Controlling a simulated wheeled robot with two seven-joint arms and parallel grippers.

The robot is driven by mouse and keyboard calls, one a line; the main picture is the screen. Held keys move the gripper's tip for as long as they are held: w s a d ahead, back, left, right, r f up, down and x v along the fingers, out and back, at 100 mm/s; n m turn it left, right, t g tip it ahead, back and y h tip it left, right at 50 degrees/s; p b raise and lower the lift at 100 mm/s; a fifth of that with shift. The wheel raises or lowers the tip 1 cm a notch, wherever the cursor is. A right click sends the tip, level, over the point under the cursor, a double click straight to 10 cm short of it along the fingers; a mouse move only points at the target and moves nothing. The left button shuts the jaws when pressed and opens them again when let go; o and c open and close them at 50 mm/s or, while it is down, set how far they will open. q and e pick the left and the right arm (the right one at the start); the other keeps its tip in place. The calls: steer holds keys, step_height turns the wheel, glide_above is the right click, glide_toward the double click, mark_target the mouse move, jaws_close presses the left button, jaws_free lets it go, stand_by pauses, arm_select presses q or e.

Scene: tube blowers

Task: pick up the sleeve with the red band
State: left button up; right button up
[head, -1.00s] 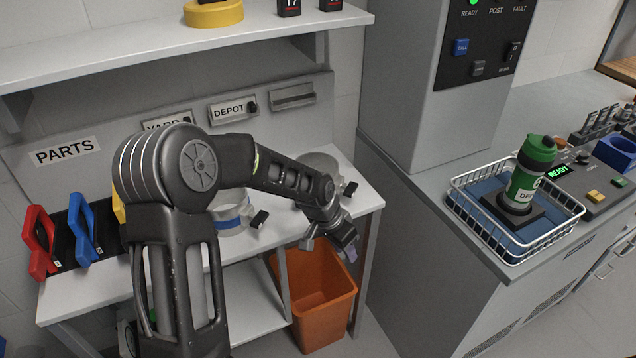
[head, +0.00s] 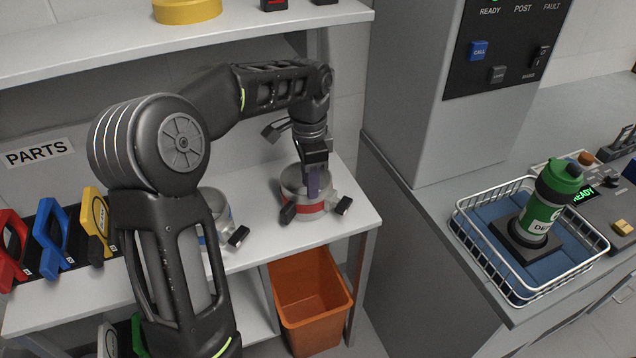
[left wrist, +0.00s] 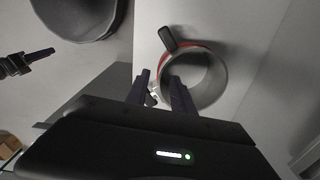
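The sleeve with the red band (head: 317,208) is a short grey ring with black clamp tabs. It stands on the right part of the white bench and also shows in the left wrist view (left wrist: 219,80). My left gripper (head: 314,182) points down at its rim. In the left wrist view its two dark fingers (left wrist: 160,82) are apart, one overlapping the ring's opening and one outside its wall. I cannot tell whether they touch it. A dark part with a purple tip (left wrist: 38,56), seemingly my right gripper, shows at the left of that view.
A blue-banded sleeve (head: 217,206) stands to the left, partly behind my arm. Red (head: 12,245), blue (head: 50,235) and yellow (head: 94,215) handled parts are farther left. An orange bin (head: 312,325) is below. A wire basket (head: 478,262) holds a green-capped bottle (head: 545,210).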

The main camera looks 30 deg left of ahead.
mark_target(311, 220)
arm_select(q)
steer(key=shift+w+f, duration=0.15)
steer(key=shift+f, duration=1.15)
steer(key=shift+f+p, duration=0.75)
steer(key=shift+f, duration=1.9)
jaws_close()
steer(key=shift+r, duration=0.1)
